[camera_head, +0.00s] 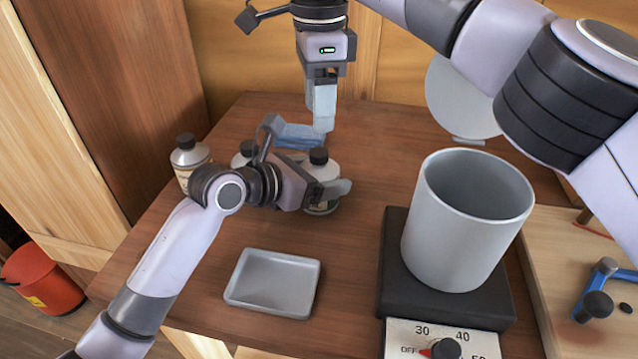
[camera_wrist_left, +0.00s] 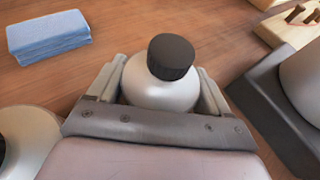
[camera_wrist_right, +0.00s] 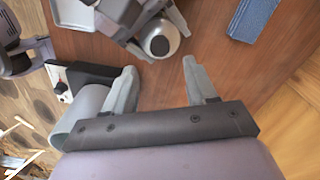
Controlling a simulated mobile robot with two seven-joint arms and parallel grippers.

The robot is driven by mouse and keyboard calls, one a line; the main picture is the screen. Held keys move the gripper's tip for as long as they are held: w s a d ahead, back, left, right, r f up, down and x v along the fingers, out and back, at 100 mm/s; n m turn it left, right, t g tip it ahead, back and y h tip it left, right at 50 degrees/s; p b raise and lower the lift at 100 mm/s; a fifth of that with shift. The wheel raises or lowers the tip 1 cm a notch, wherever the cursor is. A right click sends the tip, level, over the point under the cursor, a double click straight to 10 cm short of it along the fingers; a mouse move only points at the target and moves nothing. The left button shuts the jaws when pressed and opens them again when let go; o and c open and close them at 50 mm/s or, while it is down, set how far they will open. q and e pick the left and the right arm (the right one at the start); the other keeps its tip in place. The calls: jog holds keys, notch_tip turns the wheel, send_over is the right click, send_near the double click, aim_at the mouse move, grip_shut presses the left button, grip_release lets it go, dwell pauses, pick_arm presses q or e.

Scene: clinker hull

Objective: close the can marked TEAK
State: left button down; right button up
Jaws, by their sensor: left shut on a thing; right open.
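My left gripper (camera_wrist_left: 160,98) is shut on a pale grey can (camera_wrist_left: 150,90) with a black cap (camera_wrist_left: 171,56). In the head view this can (camera_head: 326,171) stands upright near the middle of the bench, its cap (camera_head: 318,155) on top. I cannot read its label or tell whether the cap is tight. A second can (camera_head: 186,159) with a dark cap stands at the left. A third can (camera_head: 240,157) is mostly hidden behind my left arm. I cannot tell which is marked TEAK. My right gripper (camera_wrist_right: 160,78) is open and empty, above and behind the held can.
A blue block (camera_head: 300,138) lies behind the cans. A grey tray (camera_head: 232,298) lies in front. A large grey pot (camera_head: 455,235) stands on a black heater (camera_head: 392,280) at the right. A blue clamp (camera_head: 598,285) is far right. A red bucket (camera_head: 40,280) is on the floor.

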aim_at(319, 152)
notch_tip(319, 152, down, 7)
jog(key=shift+f, duration=0.2)
dwell(0.3)
grip_shut()
jog(key=m, duration=0.6)
dwell(0.3)
grip_release()
